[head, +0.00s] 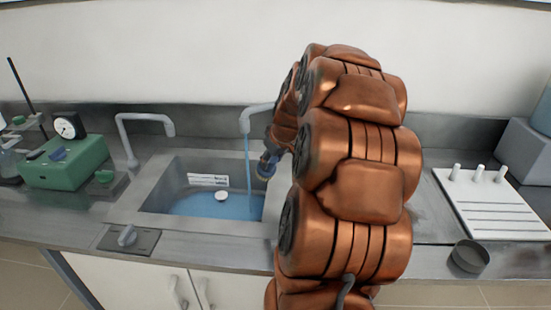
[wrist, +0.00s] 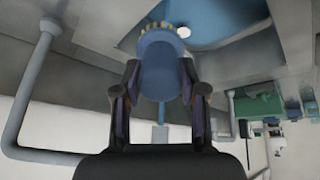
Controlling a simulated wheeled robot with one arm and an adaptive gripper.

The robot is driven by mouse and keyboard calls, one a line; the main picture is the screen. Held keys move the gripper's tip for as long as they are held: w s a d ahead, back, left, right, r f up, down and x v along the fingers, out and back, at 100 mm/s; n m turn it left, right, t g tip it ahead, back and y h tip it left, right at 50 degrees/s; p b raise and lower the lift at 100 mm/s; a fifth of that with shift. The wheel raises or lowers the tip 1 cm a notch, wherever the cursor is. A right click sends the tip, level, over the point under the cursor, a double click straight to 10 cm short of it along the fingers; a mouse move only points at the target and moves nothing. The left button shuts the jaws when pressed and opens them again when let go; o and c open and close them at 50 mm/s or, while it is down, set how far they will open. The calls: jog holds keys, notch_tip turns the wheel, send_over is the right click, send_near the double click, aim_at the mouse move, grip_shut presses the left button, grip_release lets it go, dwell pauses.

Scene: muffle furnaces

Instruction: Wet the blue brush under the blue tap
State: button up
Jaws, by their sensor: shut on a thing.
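My gripper (wrist: 160,90) is shut on the blue brush (wrist: 160,65), gripping its rounded blue body between both fingers. Pale bristles show along the far edge of the brush in the wrist view. In the head view the brush (head: 265,169) is small and partly hidden by my arm, over the right side of the sink. A grey-blue tap (head: 257,108) stands behind the sink, and a thin blue stream (head: 248,165) falls from it. The brush appears just right of the stream; I cannot tell whether they touch.
The metal sink (head: 155,190) holds blue water and a small white round thing (head: 221,195). Another grey tap (head: 145,118) stands at left. A green device (head: 65,165) is farther left. A white rack (head: 490,205) and dark dish (head: 469,256) are at right.

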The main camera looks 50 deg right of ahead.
jog(key=shift+w+d+f+p, duration=0.15)
jog(key=shift+w+d+p, duration=0.15)
jog(key=shift+w, duration=0.45)
jog(key=shift+w+d+f+p, duration=0.1)
jog(key=shift+w+d+p, duration=0.25)
jog(key=shift+w, duration=0.4)
jog(key=shift+w+d+f+p, duration=0.15)
jog(key=shift+w+p, duration=0.25)
jog(key=shift+w, duration=0.35)
jog(key=shift+w+d+f+b, duration=0.2)
jog(key=shift+w+b, duration=0.05)
jog(key=shift+w, duration=0.35)
jog(key=shift+w+d+f+b, duration=0.15)
jog(key=shift+w+d+b, duration=0.05)
jog(key=shift+w, duration=0.35)
jog(key=shift+w+d, duration=0.25)
jog(key=shift+w, duration=0.35)
jog(key=shift+f, duration=0.1)
jog(key=shift+s+a+b, duration=0.45)
jog(key=shift+s+b, duration=0.3)
jog(key=shift+s, duration=0.5)
jog(key=shift+s+a+b, duration=0.45)
jog(key=shift+s+b, duration=0.25)
jog(key=shift+s, duration=0.55)
jog(key=shift+s+a+b, duration=0.45)
jog(key=shift+s+b, duration=0.3)
jog(key=shift+s, duration=0.5)
jog(key=shift+s, duration=0.1)
